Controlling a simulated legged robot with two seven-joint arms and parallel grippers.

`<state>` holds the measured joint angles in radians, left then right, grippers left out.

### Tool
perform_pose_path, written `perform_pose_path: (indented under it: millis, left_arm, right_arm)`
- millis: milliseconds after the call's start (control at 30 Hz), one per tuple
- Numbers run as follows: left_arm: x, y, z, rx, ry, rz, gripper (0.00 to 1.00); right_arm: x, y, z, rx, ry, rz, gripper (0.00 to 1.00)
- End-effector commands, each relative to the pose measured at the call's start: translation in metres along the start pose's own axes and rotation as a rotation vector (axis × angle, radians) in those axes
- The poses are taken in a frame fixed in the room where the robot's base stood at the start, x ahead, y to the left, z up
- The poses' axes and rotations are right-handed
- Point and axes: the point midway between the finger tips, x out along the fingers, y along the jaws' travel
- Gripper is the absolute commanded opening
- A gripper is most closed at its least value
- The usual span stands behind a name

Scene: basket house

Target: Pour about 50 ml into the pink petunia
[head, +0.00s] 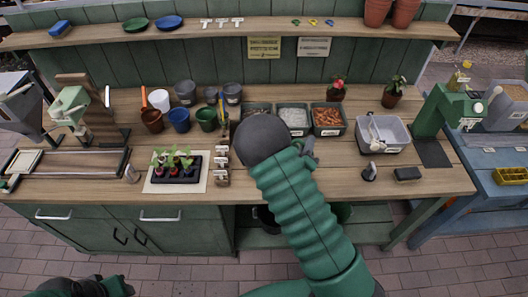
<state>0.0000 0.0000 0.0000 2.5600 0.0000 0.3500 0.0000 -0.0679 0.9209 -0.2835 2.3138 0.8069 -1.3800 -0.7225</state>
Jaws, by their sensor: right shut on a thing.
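A small potted plant with a pinkish-red bloom (337,86) stands at the back of the bench, right of centre. A second potted plant (393,91) with green leaves stands to its right; its flower colour is hard to tell. My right gripper (263,139) is over the middle of the bench, left of and nearer than the pinkish-red plant. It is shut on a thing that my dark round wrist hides. My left gripper (88,287) is low at the bottom left edge, partly cut off, away from the bench; its fingers are unclear.
A seedling tray (173,180) lies front left. Several pots and cups (180,120) stand behind it. Open bins, one with grey gravel (294,117) and one with orange-brown chips (327,117), are behind my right arm.

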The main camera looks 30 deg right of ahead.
Motion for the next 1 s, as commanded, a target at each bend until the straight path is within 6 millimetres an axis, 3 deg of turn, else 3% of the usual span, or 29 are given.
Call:
perform_pose_path:
  millis: [300,400,567,700,1000]
  left_arm:
    - [0.001,0.000,0.000,0.000,0.000,0.000,0.38]
    - [0.037,0.000,0.009,0.000,0.001,0.000,0.38]
    - [0.085,0.000,0.020,0.000,-0.001,0.000,0.38]
    - [0.081,0.000,0.019,0.000,0.000,0.000,0.38]
    - [0.103,0.000,0.024,0.000,0.000,0.000,0.38]
  right_arm:
    - [0.000,-0.001,0.000,-0.004,0.000,0.001,0.00]
    - [0.002,-0.020,0.027,0.114,0.007,0.002,0.00]
    - [0.003,-0.034,0.062,0.359,0.028,0.004,0.00]
    - [0.002,-0.024,0.063,0.421,0.036,0.002,0.00]
    - [0.003,-0.029,0.082,0.523,0.046,0.004,0.00]
